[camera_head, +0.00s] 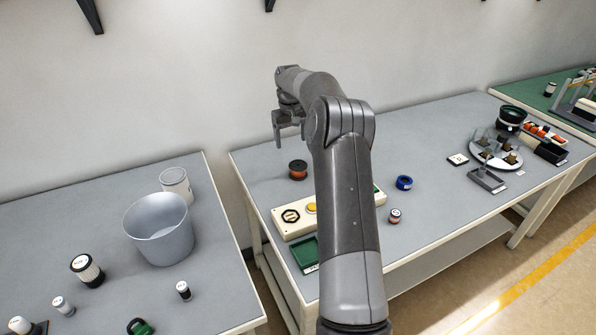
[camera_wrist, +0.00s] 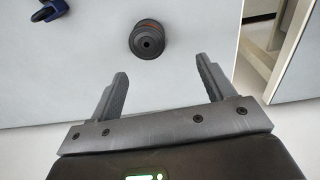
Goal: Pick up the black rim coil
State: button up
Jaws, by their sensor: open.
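The black rim coil (camera_head: 298,169) stands on the grey table near its back left edge. It has dark rims and an orange winding. In the wrist view the coil (camera_wrist: 147,42) shows from above, with a dark hole in its middle. My gripper (camera_head: 288,138) is above the table, up and slightly left of the coil in the head view. In the wrist view my gripper (camera_wrist: 162,80) is open and empty. The coil lies beyond the fingertips there, a little left of midway between them, and apart from them.
A blue coil (camera_head: 404,183) lies to the right on the same table; it also shows in the wrist view (camera_wrist: 52,9). A cream panel (camera_head: 291,230), a green tray (camera_head: 304,254) and a small reddish spool (camera_head: 394,215) are nearer the front. The table around the coil is clear.

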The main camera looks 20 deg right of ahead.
send_over(298, 165)
notch_tip(298, 165, down, 5)
jog(key=shift+r, duration=0.15)
notch_tip(298, 165, down, 10)
jog(key=shift+f, duration=0.2)
jog(key=c, duration=0.8)
jog(key=shift+r, duration=0.1)
jog(key=shift+c, duration=0.2)
jog(key=shift+w+r, duration=0.1)
